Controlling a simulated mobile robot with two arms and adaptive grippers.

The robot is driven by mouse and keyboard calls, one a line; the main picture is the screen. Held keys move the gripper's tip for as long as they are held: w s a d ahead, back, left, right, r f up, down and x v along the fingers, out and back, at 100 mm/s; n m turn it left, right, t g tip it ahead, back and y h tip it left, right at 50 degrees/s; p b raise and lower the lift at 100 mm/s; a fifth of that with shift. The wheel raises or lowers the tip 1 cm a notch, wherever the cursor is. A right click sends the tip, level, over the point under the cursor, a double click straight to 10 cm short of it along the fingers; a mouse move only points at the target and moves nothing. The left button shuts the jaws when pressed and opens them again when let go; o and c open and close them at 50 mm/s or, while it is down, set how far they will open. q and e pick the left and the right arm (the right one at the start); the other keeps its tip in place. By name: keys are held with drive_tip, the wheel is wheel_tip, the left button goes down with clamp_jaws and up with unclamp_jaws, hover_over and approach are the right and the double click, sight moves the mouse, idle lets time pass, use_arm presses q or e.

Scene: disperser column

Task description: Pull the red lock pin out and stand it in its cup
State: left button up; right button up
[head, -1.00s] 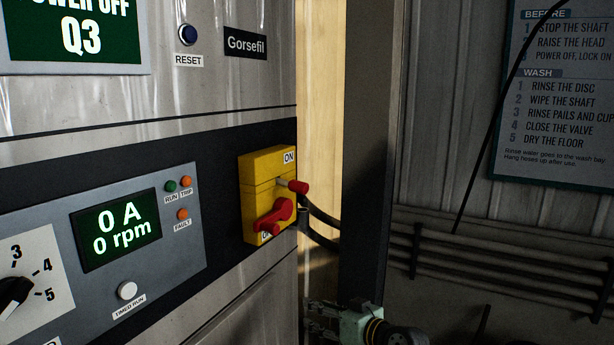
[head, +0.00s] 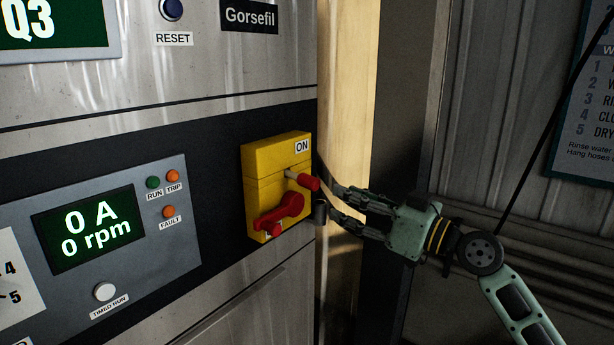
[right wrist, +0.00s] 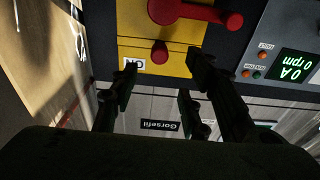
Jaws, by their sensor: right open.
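The red lock pin (head: 303,181) sticks out of the yellow switch box (head: 276,160), below the ON label, with a pale shank showing at the box. A red rotary handle (head: 280,212) sits below it on the same box. My right gripper (head: 323,200) is open and empty, its fingertips just right of the pin's head. In the right wrist view, which is upside down, the pin (right wrist: 160,52) appears between the two spread fingers (right wrist: 163,64); I cannot tell whether they reach around it. The cup and my left gripper are not in view.
The steel cabinet face holds a control panel (head: 110,230) reading 0 A and 0 rpm, left of the box. A dark upright post (head: 400,100) and a corrugated wall with pipes stand behind my right arm.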

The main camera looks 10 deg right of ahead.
sight(318, 186)
drive_tip(key=p+x, duration=0.3)
drive_tip(key=x, duration=0.1)
drive_tip(key=shift+w+a+r+p, duration=0.15)
drive_tip(key=shift+w+r+p, duration=0.05)
drive_tip(key=shift+r+p, duration=0.1)
drive_tip(key=shift+w+a+f+b, duration=0.1)
drive_tip(key=shift+w+a+b, duration=0.05)
drive_tip(key=shift+w+a, duration=0.4)
drive_tip(key=shift+w+a+f+b, duration=0.15)
drive_tip(key=shift+w+a, duration=0.25)
drive_tip(key=shift+w, duration=0.3)
drive_tip(key=shift+w+a+r, duration=0.15)
drive_tip(key=shift+w+a, duration=0.3)
drive_tip(key=shift+w, duration=0.15)
drive_tip(key=shift+b, duration=0.6)
drive_tip(key=shift+c, duration=0.4)
